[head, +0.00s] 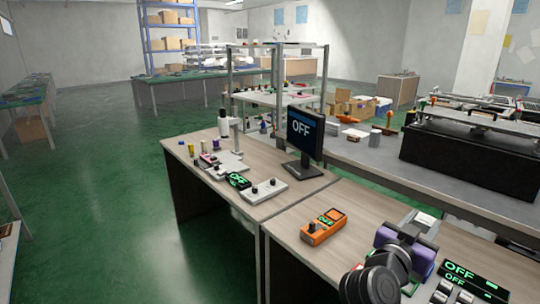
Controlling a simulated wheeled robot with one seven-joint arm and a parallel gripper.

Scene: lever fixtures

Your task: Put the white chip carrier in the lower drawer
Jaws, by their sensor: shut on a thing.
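My gripper (408,240) is at the lower right, seen from behind, with purple sides and my dark wrist in front of it. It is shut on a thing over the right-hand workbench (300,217). Its fingertips and most of what they hold are hidden. A small pale piece, which looks like the white chip carrier (426,218), shows just beyond the gripper. I cannot tell how it sits in the jaws. No lower drawer can be made out in this view.
Green floor (120,210) is clear at left.

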